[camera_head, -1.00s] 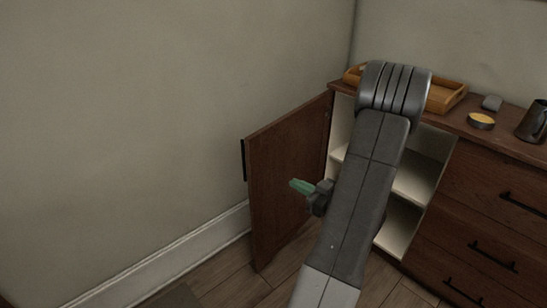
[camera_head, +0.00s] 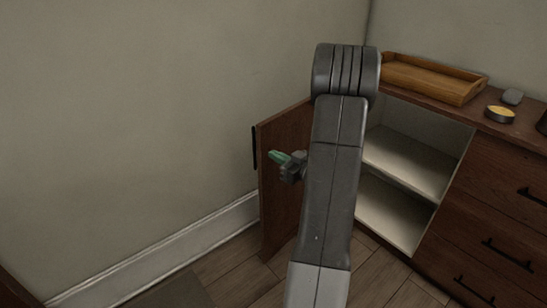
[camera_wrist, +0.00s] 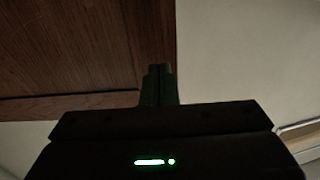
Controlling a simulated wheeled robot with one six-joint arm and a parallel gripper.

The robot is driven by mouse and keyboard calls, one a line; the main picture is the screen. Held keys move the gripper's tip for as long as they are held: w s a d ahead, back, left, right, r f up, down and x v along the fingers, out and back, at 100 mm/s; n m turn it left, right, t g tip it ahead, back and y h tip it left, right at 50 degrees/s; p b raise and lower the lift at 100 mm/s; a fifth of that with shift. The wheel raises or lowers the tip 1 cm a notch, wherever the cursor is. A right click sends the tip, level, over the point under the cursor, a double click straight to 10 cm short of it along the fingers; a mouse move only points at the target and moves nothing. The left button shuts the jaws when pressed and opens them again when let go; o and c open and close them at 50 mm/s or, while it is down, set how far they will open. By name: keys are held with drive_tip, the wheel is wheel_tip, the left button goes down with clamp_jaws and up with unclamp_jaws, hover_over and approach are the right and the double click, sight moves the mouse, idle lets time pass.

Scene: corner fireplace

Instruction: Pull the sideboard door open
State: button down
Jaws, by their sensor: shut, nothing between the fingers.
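The sideboard (camera_head: 460,192) stands at the right in the head view. Its brown wooden door (camera_head: 283,215) is swung wide open toward the left wall, and the pale shelves (camera_head: 405,160) inside show. The door's black handle (camera_head: 254,148) is on its outer left edge. My gripper (camera_head: 278,158) is shut and empty, in front of the door's inner face, a little right of the handle. In the wrist view, the shut fingers (camera_wrist: 158,84) show against the door panel (camera_wrist: 75,45) near its edge; whether they touch it I cannot tell. My arm hides part of the door and hinge side.
A wooden tray (camera_head: 430,80), a yellow-topped tin (camera_head: 500,114) and a grey object (camera_head: 512,97) sit on the sideboard top. Black-handled drawers (camera_head: 500,215) are right of the opening. A bare wall (camera_head: 150,120) with white baseboard (camera_head: 150,255) is at the left.

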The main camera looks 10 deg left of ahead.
drive_tip(key=shift+x, duration=0.8)
